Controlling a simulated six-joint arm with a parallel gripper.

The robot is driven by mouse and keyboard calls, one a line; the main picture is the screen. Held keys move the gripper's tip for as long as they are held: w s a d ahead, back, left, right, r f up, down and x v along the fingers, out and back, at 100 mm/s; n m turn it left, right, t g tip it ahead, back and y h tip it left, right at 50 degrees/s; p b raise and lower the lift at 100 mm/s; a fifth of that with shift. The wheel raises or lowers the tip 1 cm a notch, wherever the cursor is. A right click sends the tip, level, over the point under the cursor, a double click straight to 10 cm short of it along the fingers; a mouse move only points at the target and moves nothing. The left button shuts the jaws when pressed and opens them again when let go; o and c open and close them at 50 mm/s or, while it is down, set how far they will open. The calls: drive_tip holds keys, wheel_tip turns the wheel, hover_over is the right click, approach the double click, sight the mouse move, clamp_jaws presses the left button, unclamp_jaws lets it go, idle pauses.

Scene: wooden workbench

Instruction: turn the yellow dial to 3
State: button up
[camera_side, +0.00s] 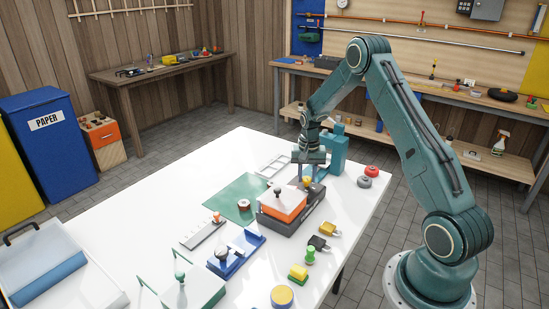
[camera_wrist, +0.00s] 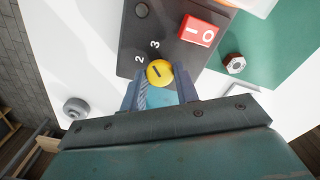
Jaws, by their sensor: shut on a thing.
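The yellow dial (camera_wrist: 159,72) sits on a dark grey panel (camera_wrist: 144,30) in the wrist view. The printed numbers 2 and 3 show beside it, and a short dark mark is on its face. I cannot tell for certain which number the mark points to. My gripper (camera_wrist: 160,82) has one finger on each side of the dial and is shut on it. In the side view my gripper (camera_side: 311,168) reaches down to the far end of the dark grey box (camera_side: 291,220), where the yellow dial (camera_side: 307,182) shows small below it.
A red rocker switch (camera_wrist: 196,30) and a dark round knob (camera_wrist: 142,10) are on the same panel. A teal block (camera_side: 334,152) stands close behind my gripper. Red (camera_side: 372,171) and grey (camera_side: 364,182) round pieces lie to the right.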

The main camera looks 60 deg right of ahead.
sight(307, 178)
drive_tip(key=shift+m, duration=1.6)
drive_tip(key=o, duration=1)
drive_tip(key=shift+c, duration=0.2)
wheel_tip(307, 178, up, 14)
